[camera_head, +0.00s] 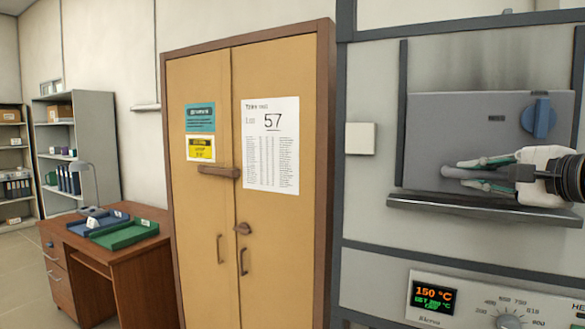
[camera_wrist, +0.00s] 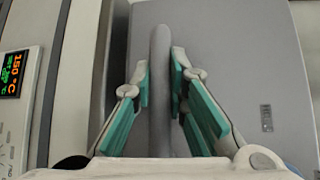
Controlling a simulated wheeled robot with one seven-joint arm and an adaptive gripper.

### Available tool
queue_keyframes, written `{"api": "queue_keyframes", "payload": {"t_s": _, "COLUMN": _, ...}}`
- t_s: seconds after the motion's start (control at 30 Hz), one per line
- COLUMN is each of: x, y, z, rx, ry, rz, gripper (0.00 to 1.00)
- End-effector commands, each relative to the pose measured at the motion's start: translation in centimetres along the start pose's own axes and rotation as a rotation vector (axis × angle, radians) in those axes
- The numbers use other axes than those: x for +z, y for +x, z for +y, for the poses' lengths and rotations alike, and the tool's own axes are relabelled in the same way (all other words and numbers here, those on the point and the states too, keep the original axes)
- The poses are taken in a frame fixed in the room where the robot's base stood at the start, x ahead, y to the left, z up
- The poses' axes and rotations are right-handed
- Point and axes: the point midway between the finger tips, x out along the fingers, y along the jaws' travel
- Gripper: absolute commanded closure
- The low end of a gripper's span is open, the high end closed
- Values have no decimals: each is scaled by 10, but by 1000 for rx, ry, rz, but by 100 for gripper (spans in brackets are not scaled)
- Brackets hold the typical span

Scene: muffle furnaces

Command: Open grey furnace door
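The grey furnace door (camera_head: 470,118) is shut in the head view, with a blue knob (camera_head: 538,118) at its upper right. A grey bar handle (camera_head: 453,173) runs sideways across its lower part. My gripper (camera_head: 466,172) comes in from the right, with one finger above the handle and one below. In the wrist view the handle (camera_wrist: 160,85) stands upright between the green-padded fingers of my gripper (camera_wrist: 161,80). The fingers are drawn in close on both sides and look shut on it. The door face (camera_wrist: 240,60) fills the background.
A grey ledge (camera_head: 480,207) juts out just below the door. Under it, a control panel (camera_head: 460,305) reads 150 °C. A closed tan cabinet (camera_head: 205,270) stands to the left, then a wooden desk (camera_head: 140,270) with trays. Open floor shows at far left.

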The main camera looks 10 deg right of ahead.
Motion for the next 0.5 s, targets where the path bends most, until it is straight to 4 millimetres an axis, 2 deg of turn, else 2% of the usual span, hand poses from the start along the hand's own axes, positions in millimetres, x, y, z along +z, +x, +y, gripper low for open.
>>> {"api": "queue_keyframes", "payload": {"t_s": 0.13, "x": 1, "y": -1, "z": -4, "rx": 2, "ry": -3, "rz": -1, "gripper": 100}}
{"api": "queue_keyframes", "payload": {"t_s": 0.23, "x": 4, "y": -3, "z": -16, "rx": 2, "ry": -5, "rz": -3, "gripper": 100}}
{"api": "queue_keyframes", "payload": {"t_s": 0.5, "x": 13, "y": -13, "z": -80, "rx": -1, "ry": -8, "rz": -5, "gripper": 100}}
